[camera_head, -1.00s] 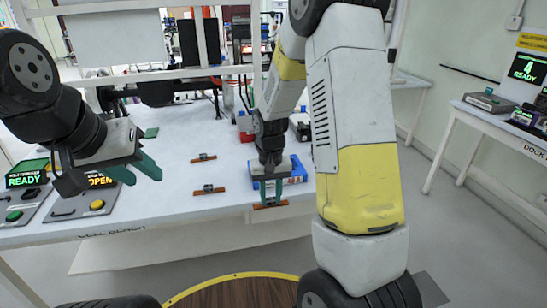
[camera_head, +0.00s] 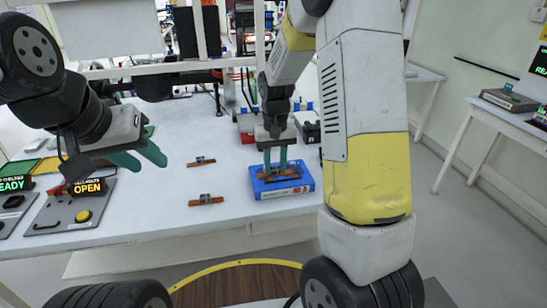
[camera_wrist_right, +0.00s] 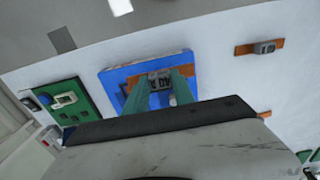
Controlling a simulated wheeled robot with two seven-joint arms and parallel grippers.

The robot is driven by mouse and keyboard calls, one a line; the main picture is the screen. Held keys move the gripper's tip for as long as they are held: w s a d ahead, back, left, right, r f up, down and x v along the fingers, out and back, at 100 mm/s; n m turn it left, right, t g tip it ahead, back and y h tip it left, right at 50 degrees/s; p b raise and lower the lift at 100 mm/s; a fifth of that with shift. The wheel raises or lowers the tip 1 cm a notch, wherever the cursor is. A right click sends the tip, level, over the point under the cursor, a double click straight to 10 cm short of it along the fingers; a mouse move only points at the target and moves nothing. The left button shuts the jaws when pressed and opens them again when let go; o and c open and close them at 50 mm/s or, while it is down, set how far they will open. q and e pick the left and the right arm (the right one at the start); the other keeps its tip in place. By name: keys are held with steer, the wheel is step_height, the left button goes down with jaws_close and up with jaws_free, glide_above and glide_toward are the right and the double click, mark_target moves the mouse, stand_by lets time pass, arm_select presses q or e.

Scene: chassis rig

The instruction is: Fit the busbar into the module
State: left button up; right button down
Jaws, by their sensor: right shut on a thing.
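My right gripper (camera_head: 276,168) is shut on a copper-coloured busbar (camera_head: 291,175) with a grey block at its middle. It holds the busbar over the blue, box-like module (camera_head: 304,184); I cannot tell if they touch. In the right wrist view, the teal fingertips (camera_wrist_right: 160,88) partly cover the held busbar (camera_wrist_right: 191,70) and the blue module (camera_wrist_right: 114,73) beneath. My left gripper (camera_head: 141,159) is open and empty above the left side of the table.
Two similar bars lie on the white table (camera_head: 150,205), one farther back (camera_head: 201,161) and one nearer (camera_head: 206,201). A control box with a yellow button (camera_head: 83,216) stands at left. A green board (camera_wrist_right: 78,97) lies beside the module. The table's middle is mostly clear.

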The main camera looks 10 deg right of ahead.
steer(key=w+d, duration=0.3)
steer(key=shift+w+f, duration=0.25)
steer(key=shift+f, duration=1.7)
steer(key=shift+f, duration=0.2)
steer(key=c, duration=1.1)
jaws_free()
steer(key=shift+o, duration=0.2)
